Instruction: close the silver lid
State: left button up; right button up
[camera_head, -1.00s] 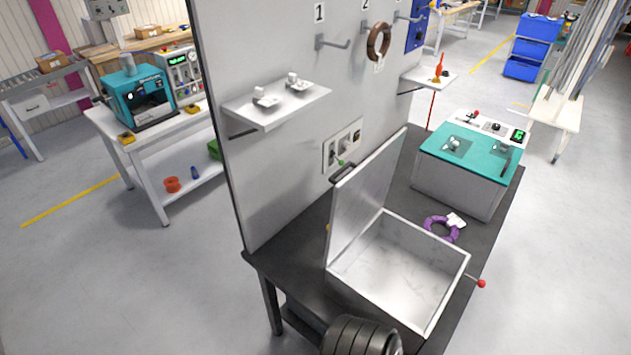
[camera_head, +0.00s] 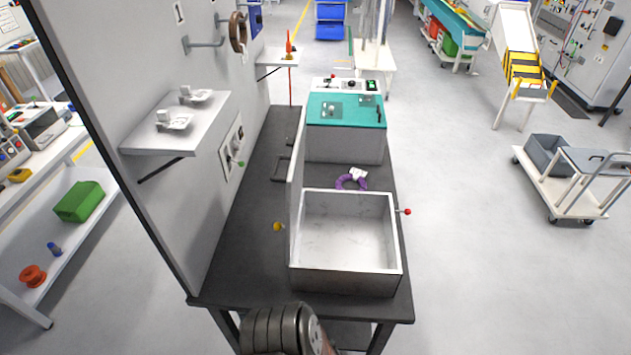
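The silver lid (camera_head: 296,186) stands upright, open, at the left side of the silver box (camera_head: 345,283) on the dark table. A dark handle (camera_head: 283,168) sticks out on the lid's left face. The box is open at the top and looks empty inside. A red-knobbed lever (camera_head: 407,212) is on the box's right side. A dark ribbed arm part of mine shows at the bottom, below the table's front edge. Neither gripper's fingers are in view.
A purple cable ring (camera_head: 350,182) with a white tag lies behind the box. A teal-topped machine (camera_head: 345,112) stands further back. A grey panel (camera_head: 200,235) with shelf and hooks rises along the left. A yellow knob (camera_head: 278,227) is left of the lid.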

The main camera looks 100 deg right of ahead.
aim_at(289, 184)
jog(key=z, duration=1.4)
jog(key=i, duration=1.15)
jog(key=z, duration=1.95)
